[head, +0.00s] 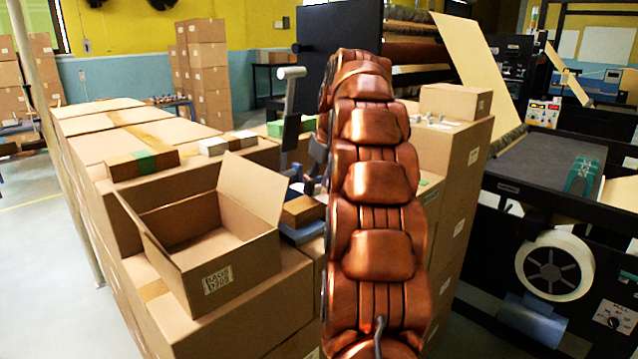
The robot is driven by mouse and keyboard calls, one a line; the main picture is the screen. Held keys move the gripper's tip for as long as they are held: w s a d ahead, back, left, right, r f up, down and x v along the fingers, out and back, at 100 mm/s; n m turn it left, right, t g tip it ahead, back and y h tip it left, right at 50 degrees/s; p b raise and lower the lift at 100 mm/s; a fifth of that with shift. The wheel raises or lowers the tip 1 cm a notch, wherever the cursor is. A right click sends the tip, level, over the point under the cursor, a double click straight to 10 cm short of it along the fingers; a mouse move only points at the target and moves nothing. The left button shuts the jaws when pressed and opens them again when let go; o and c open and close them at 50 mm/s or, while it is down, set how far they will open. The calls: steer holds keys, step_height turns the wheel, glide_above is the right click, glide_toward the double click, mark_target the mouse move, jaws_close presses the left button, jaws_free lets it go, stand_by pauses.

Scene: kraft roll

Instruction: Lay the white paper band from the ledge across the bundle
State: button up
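A brown bundle (303,210) lies on a blue support (303,232) just left of my copper arm, partly hidden by it. I cannot pick out the white paper band for certain. Small pale pieces (213,146) lie on the boxes behind the open carton. Another brown bundle (125,168) with a green band lies left of them. My gripper (316,158) seems to be the grey parts at the arm's left edge, above the bundle. The arm covers most of that spot, so its fingers and anything in them are hidden.
An open, empty-looking carton (215,240) stands on stacked boxes at front left. A tall box stack (462,150) with a smaller box (455,101) on top stands right of my arm. A grey upright with a handle (291,100) rises behind the bundle. Black roll machinery (545,160) fills the right.

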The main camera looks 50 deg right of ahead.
mark_target(323, 197)
steer(key=shift+r, duration=0.1)
steer(key=shift+s+r, duration=0.1)
steer(key=shift+r, duration=0.5)
steer(key=shift+v, duration=2)
steer(key=p+v, duration=0.6)
steer(key=v, duration=0.1)
steer(key=shift+s+f, duration=0.1)
steer(key=shift+s, duration=0.05)
